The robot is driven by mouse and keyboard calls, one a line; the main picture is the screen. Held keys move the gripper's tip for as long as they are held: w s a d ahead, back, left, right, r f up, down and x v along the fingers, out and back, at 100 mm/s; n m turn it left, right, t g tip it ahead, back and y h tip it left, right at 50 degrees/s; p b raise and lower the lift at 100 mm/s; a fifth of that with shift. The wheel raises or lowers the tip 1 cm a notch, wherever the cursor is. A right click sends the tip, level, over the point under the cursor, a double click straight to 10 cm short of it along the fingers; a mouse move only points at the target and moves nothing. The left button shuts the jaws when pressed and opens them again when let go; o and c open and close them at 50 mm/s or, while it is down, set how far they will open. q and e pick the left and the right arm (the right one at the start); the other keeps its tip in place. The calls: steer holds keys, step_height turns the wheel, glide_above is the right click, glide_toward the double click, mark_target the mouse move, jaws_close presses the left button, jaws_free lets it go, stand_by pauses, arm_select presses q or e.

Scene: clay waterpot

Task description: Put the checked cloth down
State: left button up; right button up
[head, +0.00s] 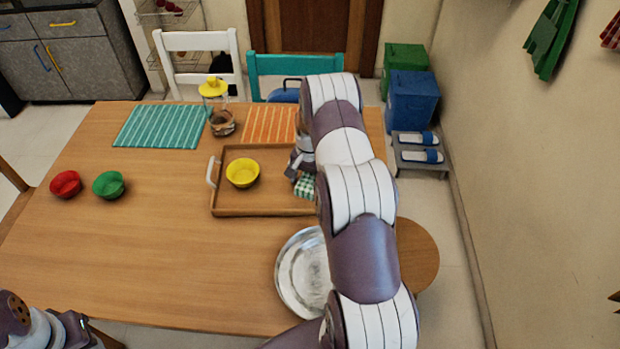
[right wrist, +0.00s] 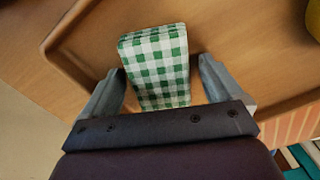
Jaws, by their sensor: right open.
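The green-and-white checked cloth (head: 306,187) is a folded block inside the right end of the wooden tray (head: 262,210), partly hidden by my right arm in the head view. My right gripper (head: 297,175) is at the cloth. In the right wrist view the cloth (right wrist: 157,65) lies between the two spread fingers of the open gripper (right wrist: 158,85), with a gap at its right side; the left finger is close to its edge. The tray rim (right wrist: 62,62) shows beside it. Part of my left arm and gripper (head: 76,330) shows at the lower left, its jaws unclear.
A yellow bowl (head: 243,173) stands in the tray left of the cloth. A silver plate (head: 298,272) lies in front of the tray, partly behind my arm. Red (head: 66,184) and green (head: 109,184) bowls stand at the left. The front-left table is clear.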

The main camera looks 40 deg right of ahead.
mark_target(310, 180)
steer(key=shift+r, duration=0.25)
step_height(310, 180, up, 11)
steer(key=s+a+r+n, duration=0.3)
steer(key=a, duration=0.4)
steer(key=s+a+r+n, duration=0.2)
steer(key=s+a+n, duration=0.1)
steer(key=a, duration=0.4)
steer(key=s+a+r+n+t, duration=0.1)
steer(key=s+a+r+n, duration=0.2)
steer(key=s+a+n, duration=0.2)
steer(key=s+a, duration=0.3)
steer(key=s, duration=0.4)
steer(key=shift+s+a+n+p, duration=0.25)
steer(key=shift+s+n+p, duration=0.15)
steer(key=shift+w, duration=0.1)
